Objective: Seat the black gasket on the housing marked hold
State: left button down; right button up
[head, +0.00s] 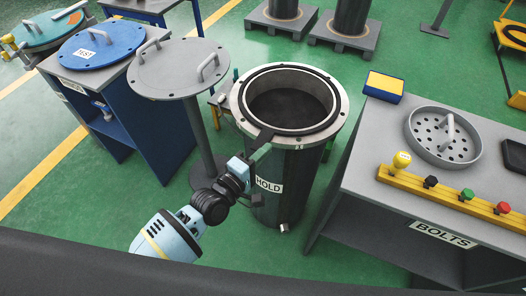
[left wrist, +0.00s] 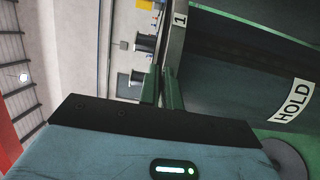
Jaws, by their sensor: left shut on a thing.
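The housing marked HOLD (head: 270,185) is a dark upright cylinder with a pale bolt-holed flange (head: 338,118) round its open top. The black gasket (head: 265,137) is a thin ring over the housing's mouth, its tab reaching out across the near-left part of the flange. I cannot tell whether the ring touches the flange all round. My left gripper (head: 256,157) is at the housing's near-left rim, shut on the gasket's tab. In the left wrist view its green fingers (left wrist: 163,92) are close together beside the flange (left wrist: 176,45). My right gripper is not in view.
A grey lid on a stand (head: 178,68) is close on the left, beside a blue lid (head: 102,45) on a bench. A grey bench marked BOLTS (head: 385,205) stands close on the right with a perforated dish (head: 445,137) and a yellow button rail (head: 450,190).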

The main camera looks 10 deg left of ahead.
pick_arm(q)
jog(key=c, duration=1.5)
grip_release()
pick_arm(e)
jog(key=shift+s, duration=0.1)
pick_arm(q)
jog(key=shift+s+a, duration=0.1)
jog(key=shift+s, duration=0.05)
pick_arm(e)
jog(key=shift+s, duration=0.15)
pick_arm(q)
jog(key=p+v, duration=0.1)
jog(key=v, duration=0.5)
jog(key=shift+s+a, duration=0.15)
jog(key=shift+s, duration=0.15)
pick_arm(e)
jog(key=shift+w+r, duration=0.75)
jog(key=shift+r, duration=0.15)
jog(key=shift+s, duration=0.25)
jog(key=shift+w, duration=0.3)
